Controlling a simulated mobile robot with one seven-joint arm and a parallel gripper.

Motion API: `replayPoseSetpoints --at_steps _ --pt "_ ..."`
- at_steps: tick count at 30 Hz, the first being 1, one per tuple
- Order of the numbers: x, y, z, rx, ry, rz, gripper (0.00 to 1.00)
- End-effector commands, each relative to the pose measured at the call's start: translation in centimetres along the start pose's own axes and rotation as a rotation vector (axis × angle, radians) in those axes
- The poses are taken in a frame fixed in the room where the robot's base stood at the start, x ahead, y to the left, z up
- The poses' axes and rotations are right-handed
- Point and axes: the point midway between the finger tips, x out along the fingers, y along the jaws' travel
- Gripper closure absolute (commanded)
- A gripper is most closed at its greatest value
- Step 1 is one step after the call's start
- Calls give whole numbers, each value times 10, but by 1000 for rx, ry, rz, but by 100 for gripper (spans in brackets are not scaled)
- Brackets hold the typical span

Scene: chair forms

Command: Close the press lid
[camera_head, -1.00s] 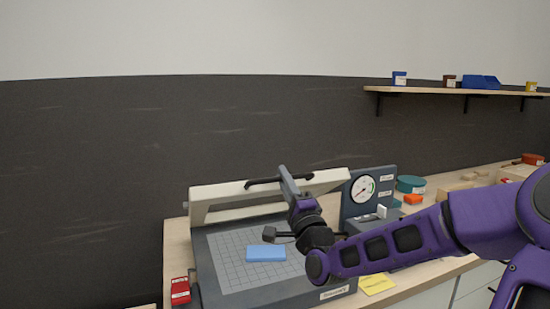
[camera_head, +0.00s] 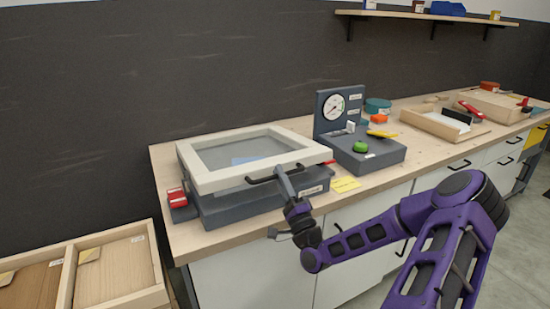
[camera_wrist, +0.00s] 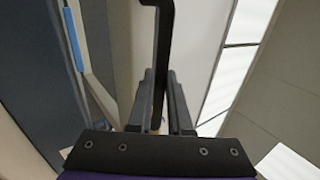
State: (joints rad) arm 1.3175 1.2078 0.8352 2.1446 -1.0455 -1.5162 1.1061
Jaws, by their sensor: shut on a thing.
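The press (camera_head: 262,204) stands on the left part of the wooden bench. Its lid (camera_head: 208,181) is a pale frame with a clear pane, lowered nearly flat over the dark base, and a gap shows at the front. A blue block (camera_head: 243,160) shows dimly through the pane. My gripper (camera_head: 279,172) is at the lid's front edge, shut on the black lid handle (camera_head: 262,180). In the wrist view, the handle (camera_wrist: 163,50) runs down between the two fingers (camera_wrist: 160,98). The fingertips' contact is partly hidden.
A gauge unit (camera_head: 352,128) with a green button (camera_head: 360,147) stands right of the press. A red item (camera_head: 177,197) lies at its left, and a yellow note (camera_head: 344,184) at its front right. Wooden trays (camera_head: 113,270) stand low at left.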

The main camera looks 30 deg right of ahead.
Motion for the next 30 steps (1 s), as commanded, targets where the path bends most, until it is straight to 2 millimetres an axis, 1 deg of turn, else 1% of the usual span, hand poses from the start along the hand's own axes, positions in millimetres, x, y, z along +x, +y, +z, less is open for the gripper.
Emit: replayPoseSetpoints --at_steps 1,3,9,12,18,27,28,30 --pt "-5 11 -2 2 2 8 100" --pt "-12 21 -3 1 1 7 100" --pt "-28 45 -6 0 1 6 100" --pt "-32 53 -8 -1 0 5 100" --pt "-37 60 -9 -1 2 6 100" --pt "-39 63 -10 -1 4 12 100" --pt "-39 63 -10 -1 5 13 81" --pt "-40 63 -10 -1 5 13 70"
